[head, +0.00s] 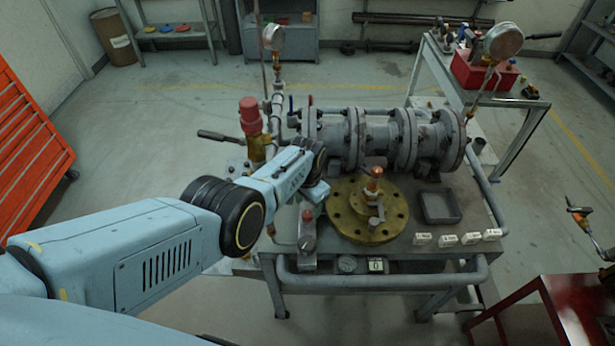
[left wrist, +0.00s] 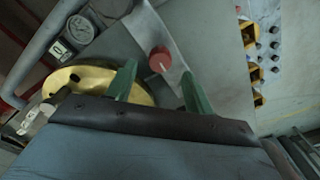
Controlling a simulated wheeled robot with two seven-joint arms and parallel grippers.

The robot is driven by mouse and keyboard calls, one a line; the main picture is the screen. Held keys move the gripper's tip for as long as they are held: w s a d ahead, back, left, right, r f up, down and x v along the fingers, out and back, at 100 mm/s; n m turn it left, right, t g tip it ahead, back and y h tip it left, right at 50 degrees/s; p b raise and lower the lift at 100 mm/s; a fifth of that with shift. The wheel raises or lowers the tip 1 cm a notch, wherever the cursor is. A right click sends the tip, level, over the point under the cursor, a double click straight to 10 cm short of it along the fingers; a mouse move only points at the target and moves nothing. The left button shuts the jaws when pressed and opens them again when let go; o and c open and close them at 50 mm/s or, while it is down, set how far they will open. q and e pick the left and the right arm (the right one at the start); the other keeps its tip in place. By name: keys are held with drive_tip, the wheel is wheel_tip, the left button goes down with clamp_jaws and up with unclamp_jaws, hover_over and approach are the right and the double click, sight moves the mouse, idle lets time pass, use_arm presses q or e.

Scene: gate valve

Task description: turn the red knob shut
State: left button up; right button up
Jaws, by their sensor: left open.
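The red knob (left wrist: 159,60) is a small round cap with a pale mark on its top, set on a grey panel in the left wrist view. In the head view the red knob (head: 307,215) shows small at the top of a grey box at the table's front left. My left gripper (left wrist: 160,88) has two green fingers, spread apart. The knob appears between and beyond the fingertips, with nothing held. In the head view my left arm reaches in from the left above the box, and its fingers are not clearly visible. My right gripper is not in view.
A brass flange (head: 368,208) with a valve stem sits right of the box. Grey flanged pipes (head: 385,138) lie behind it. A dark tray (head: 439,206), white labels (head: 470,238) and a front rail (head: 385,281) are close by. A red-capped brass valve (head: 251,118) stands behind my arm.

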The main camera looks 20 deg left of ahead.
use_arm(q)
wheel_tip(320, 180, up, 5)
drive_tip(key=p, duration=0.3)
wheel_tip(320, 180, up, 5)
hover_over(308, 213)
drive_tip(key=shift+s+f, duration=0.15)
drive_tip(key=shift+f, duration=0.05)
drive_tip(key=shift+b, duration=0.3)
